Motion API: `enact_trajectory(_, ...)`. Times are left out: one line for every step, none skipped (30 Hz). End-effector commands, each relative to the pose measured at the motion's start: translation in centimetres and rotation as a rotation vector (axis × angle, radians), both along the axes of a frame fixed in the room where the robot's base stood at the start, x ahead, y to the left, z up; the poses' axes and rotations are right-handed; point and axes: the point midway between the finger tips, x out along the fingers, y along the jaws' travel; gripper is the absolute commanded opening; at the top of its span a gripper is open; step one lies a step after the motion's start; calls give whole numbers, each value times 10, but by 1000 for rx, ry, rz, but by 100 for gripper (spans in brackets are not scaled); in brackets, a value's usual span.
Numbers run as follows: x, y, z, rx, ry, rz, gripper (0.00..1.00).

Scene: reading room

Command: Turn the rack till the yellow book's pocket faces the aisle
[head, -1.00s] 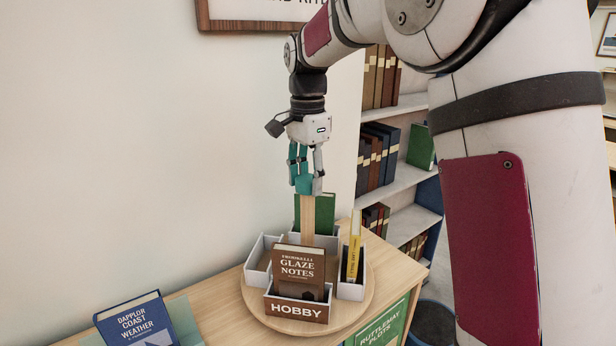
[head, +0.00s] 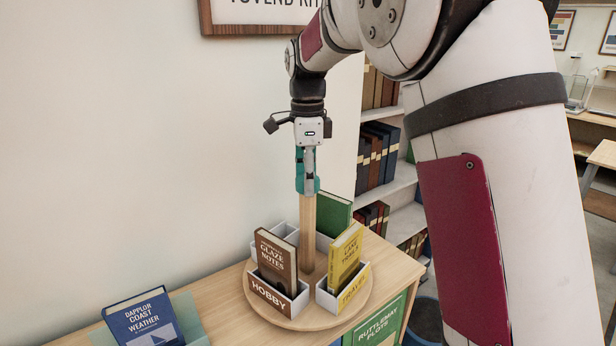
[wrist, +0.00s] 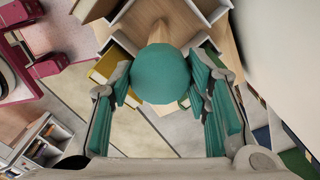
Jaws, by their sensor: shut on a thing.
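The rack is a round wooden turntable (head: 292,324) with white pockets around an upright wooden post (head: 308,235). The yellow book (head: 345,257) stands in a pocket labelled TRAVEL (head: 352,288), facing the near right. The brown book GLAZE NOTES (head: 275,260) stands in the HOBBY pocket (head: 270,294), facing the near left. A green book (head: 334,214) is at the back. My gripper (head: 307,184) points down, shut on the teal knob on top of the post. In the wrist view the round knob (wrist: 166,74) sits between the fingers, and the yellow book (wrist: 112,64) shows at upper left.
The rack stands on a wooden cabinet (head: 395,268) by the wall. A blue book (head: 145,318) on a stand is at the left. A green sign (head: 380,325) is on the cabinet's front. Bookshelves (head: 400,185) stand behind at the right.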

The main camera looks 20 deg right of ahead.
Motion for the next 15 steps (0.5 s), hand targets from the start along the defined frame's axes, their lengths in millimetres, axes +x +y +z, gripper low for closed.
enact_trajectory(0,-1,1,-2,-3,-23,0)
enact_trajectory(0,-1,2,-2,-4,-37,0)
enact_trajectory(0,-1,2,-2,-4,-57,0)
enact_trajectory(0,-1,2,-2,-4,-71,0)
enact_trajectory(0,-1,2,-2,-4,-85,0)
enact_trajectory(0,-1,2,-2,-4,-103,0)
enact_trajectory(0,-1,2,-2,-4,-115,0)
enact_trajectory(0,-1,2,-2,-4,-128,0)
enact_trajectory(0,-1,1,-2,-3,-142,0)
enact_trajectory(0,-1,1,-3,-3,-154,0)
enact_trajectory(0,-1,1,-3,-3,-165,0)
enact_trajectory(0,-1,1,-3,-3,-178,0)
enact_trajectory(0,-1,1,-3,-3,-188,0)
enact_trajectory(0,-1,1,-3,-3,-198,0)
enact_trajectory(0,-1,1,-3,-3,-208,0)
